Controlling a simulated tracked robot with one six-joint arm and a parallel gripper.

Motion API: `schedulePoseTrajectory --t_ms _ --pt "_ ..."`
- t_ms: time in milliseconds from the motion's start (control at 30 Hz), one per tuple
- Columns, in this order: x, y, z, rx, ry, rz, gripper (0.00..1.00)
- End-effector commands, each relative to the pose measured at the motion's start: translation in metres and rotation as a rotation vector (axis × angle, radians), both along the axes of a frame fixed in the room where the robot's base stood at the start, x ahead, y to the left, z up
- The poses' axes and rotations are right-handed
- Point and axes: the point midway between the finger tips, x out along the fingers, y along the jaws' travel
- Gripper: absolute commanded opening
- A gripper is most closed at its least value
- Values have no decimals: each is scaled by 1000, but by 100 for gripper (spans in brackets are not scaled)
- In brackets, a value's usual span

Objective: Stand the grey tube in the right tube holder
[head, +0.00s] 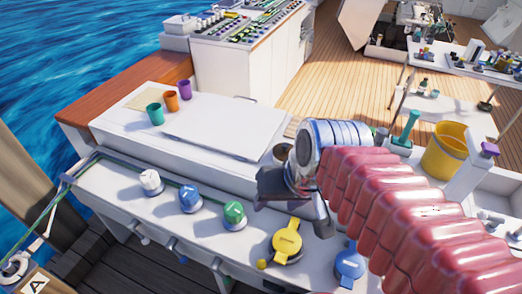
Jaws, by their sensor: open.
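My gripper (280,188) is at the centre, dark and open, above the white bench near its front edge. Nothing shows between its fingers, though my wrist and red-sleeved arm hide much around it. A small grey cylinder (381,135), perhaps the grey tube, shows behind my arm, to the right of my wrist; its lower part is hidden. A teal tube (408,124) leans slightly in a green base (400,143) just right of it. I cannot make out the right tube holder for certain.
White, blue (189,198), green (234,213) and yellow (287,240) knobs line the bench front, with a blue handle (348,264) further right. Teal, orange and purple cups (185,89) stand by a closed white hatch lid (225,131). A yellow bucket (446,150) stands at right.

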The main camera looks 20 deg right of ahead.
Motion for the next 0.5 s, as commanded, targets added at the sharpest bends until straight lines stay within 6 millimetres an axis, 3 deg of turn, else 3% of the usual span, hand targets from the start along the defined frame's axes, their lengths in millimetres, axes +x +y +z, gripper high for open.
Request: schedulePoseTrajectory --t_ms 200,500 --pt "-4 -8 21 -169 -115 139 50" --pt "-4 -9 23 -191 -127 154 50"
